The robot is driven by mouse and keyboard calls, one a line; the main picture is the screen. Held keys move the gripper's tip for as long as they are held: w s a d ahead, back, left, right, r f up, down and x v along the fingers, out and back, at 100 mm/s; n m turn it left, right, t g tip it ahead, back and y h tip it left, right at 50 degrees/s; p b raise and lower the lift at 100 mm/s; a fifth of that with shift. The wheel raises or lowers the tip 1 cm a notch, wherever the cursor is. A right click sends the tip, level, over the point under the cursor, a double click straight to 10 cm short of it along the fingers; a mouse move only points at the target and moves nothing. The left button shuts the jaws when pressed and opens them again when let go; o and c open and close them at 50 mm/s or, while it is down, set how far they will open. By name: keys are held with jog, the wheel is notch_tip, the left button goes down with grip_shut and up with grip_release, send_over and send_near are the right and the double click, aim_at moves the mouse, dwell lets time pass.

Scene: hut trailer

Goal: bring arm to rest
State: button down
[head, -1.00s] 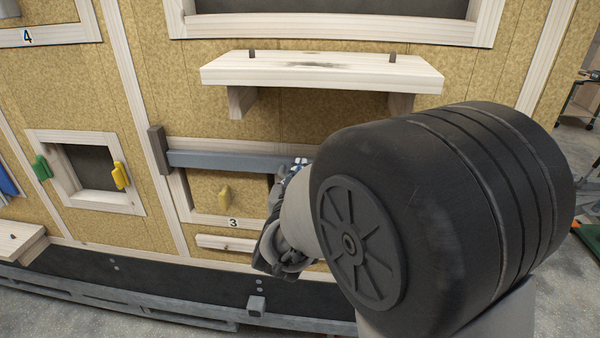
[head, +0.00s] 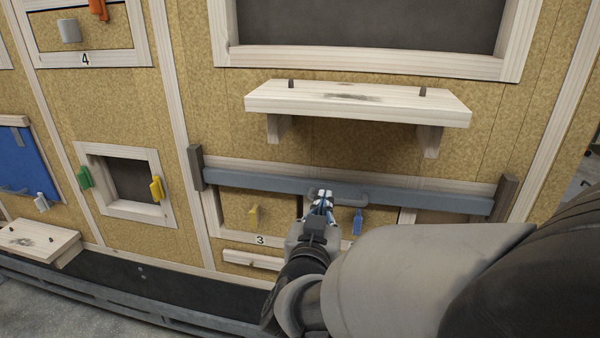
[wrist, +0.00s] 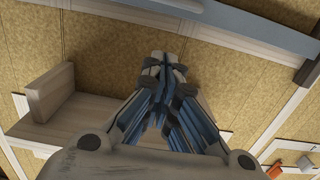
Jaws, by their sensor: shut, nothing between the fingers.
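My gripper (head: 324,195) is in front of the trailer wall, at the height of the blue-grey bar (head: 430,197) that lies across the door marked 3. Its fingers are together with nothing between them. In the wrist view my gripper (wrist: 163,62) points at the wall panelling, with the bar (wrist: 240,22) beyond it at the top. The bar rests between two dark brackets and has a grey handle near its middle, partly behind my gripper. I cannot tell whether the fingers touch the handle.
A wooden shelf (head: 357,104) with two pegs juts out above the bar. A small framed opening (head: 128,180) with green and yellow latches is at the left. A lower shelf (head: 38,240) juts out at the far left. A blue latch (head: 357,222) sits below the bar.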

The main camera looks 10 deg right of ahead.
jog(key=shift+w, duration=0.15)
jog(key=s+a+f+n+g+y+b, duration=0.3)
jog(key=s+a+f+g+y+b, duration=0.15)
jog(key=s+f+y+b, duration=0.35)
jog(key=s+d+f+g+h+b, duration=0.1)
jog(key=s+d+f+g, duration=0.1)
jog(key=s+f, duration=0.2)
jog(key=s+d+f+g+b, duration=0.2)
jog(key=s+d+f+g, duration=0.1)
jog(key=s, duration=0.6)
jog(key=s+d+f+g+h+b, duration=0.1)
jog(key=s+d+f+g+b, duration=0.1)
jog(key=s+f, duration=0.3)
jog(key=shift+s+d+f+n+h, duration=0.25)
jog(key=shift+s+d, duration=0.45)
jog(key=shift+s, duration=0.4)
